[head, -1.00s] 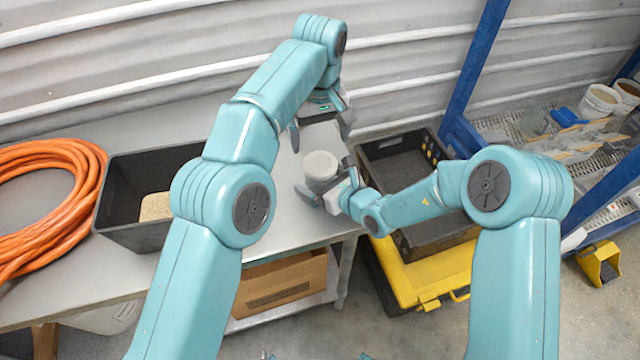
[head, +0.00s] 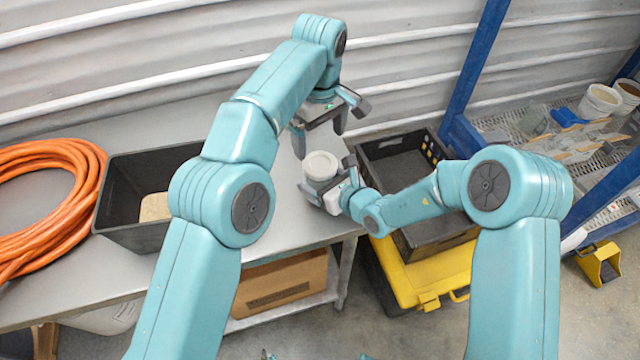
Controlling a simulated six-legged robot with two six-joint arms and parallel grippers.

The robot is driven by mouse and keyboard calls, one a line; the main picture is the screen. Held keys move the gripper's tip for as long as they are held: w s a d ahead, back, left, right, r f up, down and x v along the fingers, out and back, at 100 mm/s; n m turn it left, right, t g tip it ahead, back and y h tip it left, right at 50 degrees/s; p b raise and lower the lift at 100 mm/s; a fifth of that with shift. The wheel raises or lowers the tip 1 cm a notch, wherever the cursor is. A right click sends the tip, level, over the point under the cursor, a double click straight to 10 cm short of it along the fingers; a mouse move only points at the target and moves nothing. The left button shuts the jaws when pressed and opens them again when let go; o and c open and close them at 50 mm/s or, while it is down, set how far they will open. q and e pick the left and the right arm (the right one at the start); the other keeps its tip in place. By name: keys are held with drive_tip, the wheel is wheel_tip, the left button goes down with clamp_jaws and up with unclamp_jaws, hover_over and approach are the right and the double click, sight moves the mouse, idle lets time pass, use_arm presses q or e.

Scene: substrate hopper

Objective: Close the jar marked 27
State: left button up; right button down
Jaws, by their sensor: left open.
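A small pale jar (head: 319,167) stands near the right end of the grey table, with a light round top. No number on it can be read, and I cannot tell whether the top is a lid or the open mouth. My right gripper (head: 328,178) reaches in from the right, with one finger on each side of the jar, and appears shut on it. My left gripper (head: 322,134) is open above and behind the jar, apart from it, with nothing visible between its fingers. No separate lid shows.
A black bin (head: 125,225) with a tan block (head: 155,207) and an orange coil (head: 85,160) stand left on the table (head: 65,285). A black crate (head: 440,243) sits on a yellow case (head: 400,275) at right. Blue shelving (head: 475,70) stands beyond.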

sight(320, 163)
use_arm(q)
drive_tip(key=shift+f, duration=4.05)
drive_tip(key=c, duration=1.1)
drive_tip(key=shift+o, duration=0.2)
drive_tip(key=m, duration=0.6)
drive_tip(key=shift+m, duration=0.3)
drive_tip(key=o, duration=1.1)
drive_tip(key=shift+c, duration=0.2)
